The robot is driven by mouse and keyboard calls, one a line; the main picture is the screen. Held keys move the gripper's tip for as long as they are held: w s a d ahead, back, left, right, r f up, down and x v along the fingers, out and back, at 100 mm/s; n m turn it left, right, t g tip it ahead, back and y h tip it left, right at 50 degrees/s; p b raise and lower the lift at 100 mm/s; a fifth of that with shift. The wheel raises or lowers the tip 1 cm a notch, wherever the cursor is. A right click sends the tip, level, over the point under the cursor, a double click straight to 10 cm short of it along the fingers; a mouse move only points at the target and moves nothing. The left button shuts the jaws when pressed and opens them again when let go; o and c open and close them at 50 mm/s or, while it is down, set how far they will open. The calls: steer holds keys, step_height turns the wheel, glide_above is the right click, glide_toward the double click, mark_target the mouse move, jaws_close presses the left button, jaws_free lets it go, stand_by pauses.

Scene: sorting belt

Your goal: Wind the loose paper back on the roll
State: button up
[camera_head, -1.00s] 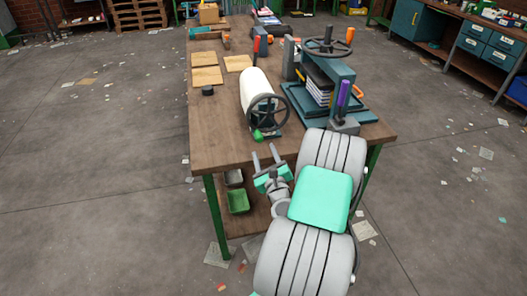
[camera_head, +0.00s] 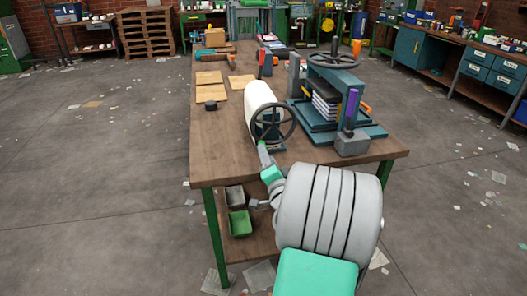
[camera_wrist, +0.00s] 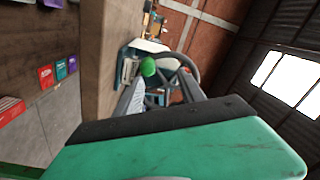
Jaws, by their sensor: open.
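The white paper roll (camera_head: 258,97) lies on its stand on the wooden bench, with a dark spoked handwheel (camera_head: 273,123) on its near end. No loose length of paper can be made out. The wheel's green knob (camera_wrist: 148,66) shows in the wrist view beyond my fingers, with part of the white roll (camera_wrist: 152,45) behind it. My gripper (camera_head: 263,150) is open at the lower left of the wheel, its fingertips close to the knob. In the wrist view my open gripper (camera_wrist: 160,88) points at the knob; I cannot tell whether it touches.
A teal press (camera_head: 336,100) with its own handwheel stands right of the roll, with a purple-handled tool (camera_head: 351,108) before it. Tan sheets (camera_head: 210,93) and a small black disc (camera_head: 210,105) lie left. A green bin (camera_head: 240,222) sits on the lower shelf.

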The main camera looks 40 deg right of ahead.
steer(key=w+d+n, duration=0.1)
steer(key=w+n, duration=0.1)
steer(key=n, duration=0.1)
steer(key=w+d+f+n+p, duration=0.1)
steer(key=w+n, duration=0.1)
steer(key=n, duration=0.1)
steer(key=w+d+n, duration=0.1)
steer(key=w+n, duration=0.1)
steer(key=n, duration=0.1)
steer(key=shift+w+d+f+n+g+p, duration=0.3)
steer(key=shift+w+d+f+n+p, duration=0.1)
steer(key=shift+c, duration=0.5)
jaws_close()
stand_by(0.5)
